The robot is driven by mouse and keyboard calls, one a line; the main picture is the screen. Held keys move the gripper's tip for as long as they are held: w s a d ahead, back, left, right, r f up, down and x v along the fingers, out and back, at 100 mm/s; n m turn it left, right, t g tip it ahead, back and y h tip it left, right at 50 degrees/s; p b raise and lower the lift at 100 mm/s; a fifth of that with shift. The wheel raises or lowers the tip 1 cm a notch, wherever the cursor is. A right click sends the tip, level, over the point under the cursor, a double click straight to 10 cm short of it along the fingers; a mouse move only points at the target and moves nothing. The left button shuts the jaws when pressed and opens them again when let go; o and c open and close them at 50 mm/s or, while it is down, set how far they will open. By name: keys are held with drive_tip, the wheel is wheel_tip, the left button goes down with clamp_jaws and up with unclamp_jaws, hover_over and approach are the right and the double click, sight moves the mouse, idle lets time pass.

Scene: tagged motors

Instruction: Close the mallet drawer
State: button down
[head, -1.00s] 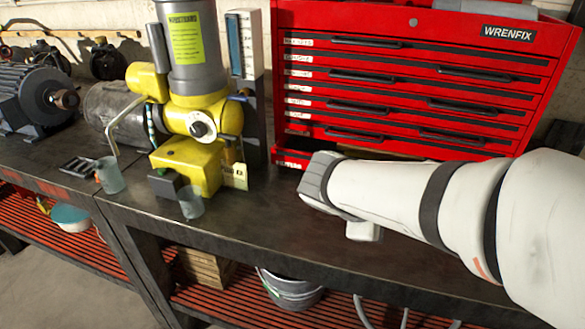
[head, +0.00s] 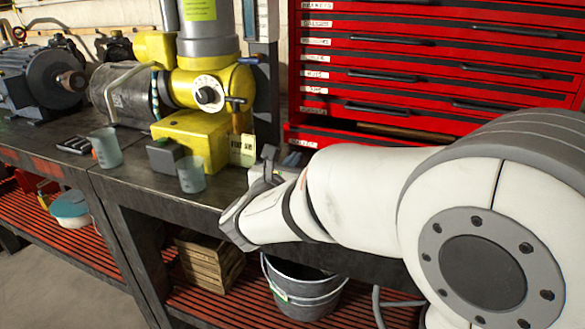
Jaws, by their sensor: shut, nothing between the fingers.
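The red tool chest (head: 440,55) stands on the workbench. Its lowest drawer (head: 335,139) is pulled out; a brown wooden handle (head: 400,131) shows inside it. My white arm crosses in front and covers most of that drawer's front. My gripper (head: 287,160) is shut and empty, by the left end of the drawer front. I cannot tell whether it touches the drawer, and its fingertips are partly hidden.
A yellow and grey press (head: 205,90) stands left of the chest. Two translucent cups (head: 106,148) and a small dark block (head: 164,155) sit before it. A metal bucket (head: 300,290) and wooden crate (head: 208,262) are on the shelf below.

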sight(312, 138)
drive_tip(key=b+x, duration=0.1)
drive_tip(key=x, duration=0.8)
drive_tip(key=shift+w+d+f, duration=0.1)
drive_tip(key=shift+w, duration=0.05)
drive_tip(key=x, duration=0.8)
drive_tip(key=shift+w+b, duration=0.25)
drive_tip(key=shift+b, duration=0.05)
drive_tip(key=shift+w+d, duration=0.15)
drive_tip(key=shift+r, duration=0.25)
